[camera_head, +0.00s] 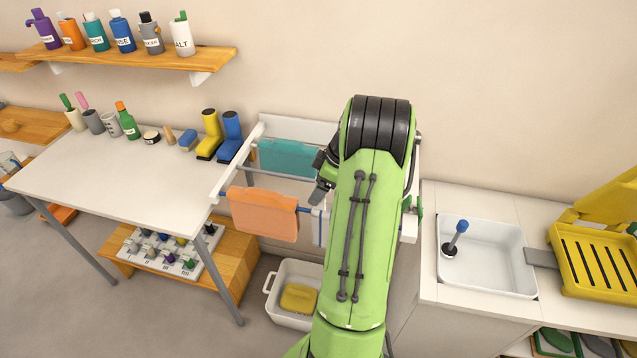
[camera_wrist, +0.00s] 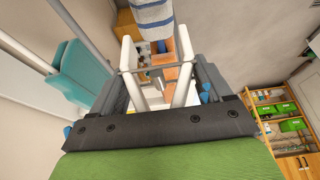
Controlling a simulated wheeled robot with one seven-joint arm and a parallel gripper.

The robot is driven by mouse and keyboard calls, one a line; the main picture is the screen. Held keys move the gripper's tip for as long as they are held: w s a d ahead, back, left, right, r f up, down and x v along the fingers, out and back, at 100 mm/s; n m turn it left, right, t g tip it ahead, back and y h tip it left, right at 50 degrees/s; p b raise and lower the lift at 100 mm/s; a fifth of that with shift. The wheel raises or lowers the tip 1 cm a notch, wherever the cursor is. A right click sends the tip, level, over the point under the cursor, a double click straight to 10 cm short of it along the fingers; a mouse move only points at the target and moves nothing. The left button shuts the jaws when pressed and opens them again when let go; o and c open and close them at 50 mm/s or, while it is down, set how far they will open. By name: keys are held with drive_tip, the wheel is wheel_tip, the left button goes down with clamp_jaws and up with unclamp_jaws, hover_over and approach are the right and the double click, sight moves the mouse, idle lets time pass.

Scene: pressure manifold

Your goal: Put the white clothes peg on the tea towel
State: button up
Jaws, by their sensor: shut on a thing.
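In the wrist view my gripper (camera_wrist: 157,75) is shut on the white clothes peg (camera_wrist: 183,92). Two long white prongs with a thin cross bar show between its grey fingers. The tea towel (camera_wrist: 152,14), white with blue stripes, shows just beyond the prongs at the top of that view. In the head view a narrow strip of the tea towel (camera_head: 318,230) hangs beside the orange towel, mostly hidden behind my green arm. My dark gripper (camera_head: 322,186) is above the rack there, and the peg is not clear. I cannot tell whether the peg touches the towel.
An orange towel (camera_head: 262,213) and a teal towel (camera_head: 288,159) hang on the rack's rails. A white basin (camera_head: 274,308) with a yellow thing in it stands below. A white table (camera_head: 120,175) is at left. A sink (camera_head: 488,272) and yellow drainer (camera_head: 595,262) are at right.

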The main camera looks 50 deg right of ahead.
drive_tip(key=shift+f+b, duration=2.8)
drive_tip(key=shift+f, duration=1.4)
drive_tip(key=o, duration=0.9)
drive_tip(key=shift+c, duration=0.2)
drive_tip(key=shift+r, duration=0.1)
drive_tip(key=p+v, duration=0.2)
drive_tip(key=v, duration=1.3)
drive_tip(key=shift+r+p, duration=0.35)
drive_tip(key=shift+p, duration=0.05)
